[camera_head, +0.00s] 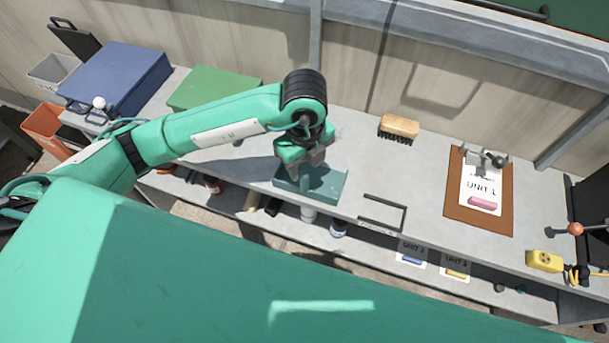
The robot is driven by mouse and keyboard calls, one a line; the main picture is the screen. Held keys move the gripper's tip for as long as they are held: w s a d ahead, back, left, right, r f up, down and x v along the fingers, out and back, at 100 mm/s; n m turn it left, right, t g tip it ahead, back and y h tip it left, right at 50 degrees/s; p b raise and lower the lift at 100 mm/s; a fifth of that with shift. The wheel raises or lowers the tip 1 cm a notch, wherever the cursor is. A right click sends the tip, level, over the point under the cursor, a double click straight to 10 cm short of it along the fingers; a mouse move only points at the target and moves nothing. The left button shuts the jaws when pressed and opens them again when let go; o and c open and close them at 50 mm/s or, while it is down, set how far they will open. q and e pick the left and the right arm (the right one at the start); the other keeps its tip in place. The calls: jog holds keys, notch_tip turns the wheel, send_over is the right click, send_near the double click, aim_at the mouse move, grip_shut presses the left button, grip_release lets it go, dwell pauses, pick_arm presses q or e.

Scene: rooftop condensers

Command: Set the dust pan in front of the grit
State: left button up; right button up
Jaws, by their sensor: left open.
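A teal dust pan (326,184) sits near the front edge of the grey bench in the head view. My left arm reaches in from the left. My left gripper (303,168) points down over the left part of the dust pan, with its jaws open. The gripper hides part of the pan, and I cannot tell whether the fingers touch it. I cannot make out any grit on the bench. My right gripper is not in view.
A wooden brush (399,126) lies at the back of the bench (350,150). A brown clipboard (507,205) with a paper and a yellow box (544,261) are to the right. A blue case (120,75) and a green case (215,88) are at the left. Bench room between pan and brush is clear.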

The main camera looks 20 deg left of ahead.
pick_arm(q)
notch_tip(320, 180, up, 6)
jog(key=shift+f, duration=0.1)
dwell(0.6)
